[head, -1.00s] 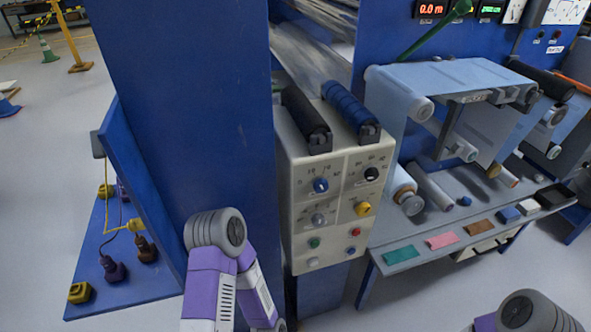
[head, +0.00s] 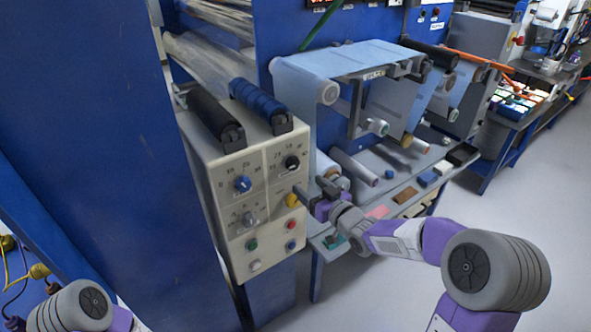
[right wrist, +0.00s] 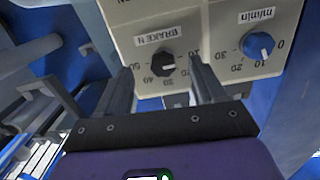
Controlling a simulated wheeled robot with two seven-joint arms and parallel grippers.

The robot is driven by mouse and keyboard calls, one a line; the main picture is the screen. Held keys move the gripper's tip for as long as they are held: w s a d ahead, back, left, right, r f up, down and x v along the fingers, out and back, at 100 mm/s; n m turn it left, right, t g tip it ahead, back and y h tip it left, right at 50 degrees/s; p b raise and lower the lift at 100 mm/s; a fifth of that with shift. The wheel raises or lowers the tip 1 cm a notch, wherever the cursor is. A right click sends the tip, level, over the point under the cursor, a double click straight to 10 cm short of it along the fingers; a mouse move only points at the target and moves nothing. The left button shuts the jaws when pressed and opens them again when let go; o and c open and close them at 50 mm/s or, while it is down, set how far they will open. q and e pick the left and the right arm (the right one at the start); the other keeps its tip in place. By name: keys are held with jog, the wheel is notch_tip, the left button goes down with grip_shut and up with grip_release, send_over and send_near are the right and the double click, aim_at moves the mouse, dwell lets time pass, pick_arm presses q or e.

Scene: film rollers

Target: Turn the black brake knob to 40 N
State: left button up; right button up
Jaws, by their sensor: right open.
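The black brake knob (head: 292,163) is at the upper right of the beige control panel (head: 228,160). In the right wrist view the knob (right wrist: 163,64) sits under the "BRAKE N" label, its pale mark pointing right, toward the low-number end of the scale; the exact value is too small to tell. My right gripper (head: 310,188) is in front of the panel's right side. In the wrist view its open fingers (right wrist: 160,70) lie either side of the knob's line, with nothing between them; contact is not visible. My left gripper is out of view.
A blue knob (head: 242,183), a grey knob (head: 249,218), a yellow knob (head: 292,200) and several buttons share the panel. Black (head: 215,118) and blue (head: 262,105) rollers sit on top. A shelf with rollers and coloured pads (head: 407,195) is to the right.

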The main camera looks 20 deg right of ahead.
aim_at(295, 165)
jog(key=shift+n+t+y, duration=0.3)
jog(key=shift+t, duration=0.1)
jog(key=w+r, duration=0.1)
jog(key=w, duration=0.1)
jog(key=w+a+r, duration=0.1)
jog(key=w, duration=0.1)
jog(key=w+a, duration=0.1)
jog(key=w, duration=0.2)
jog(key=shift+w+a+r+b, duration=0.1)
jog(key=shift+a+r+b, duration=0.05)
jog(key=shift+r+b, duration=0.25)
jog(key=c, duration=1.1)
jog(key=shift+o, duration=0.2)
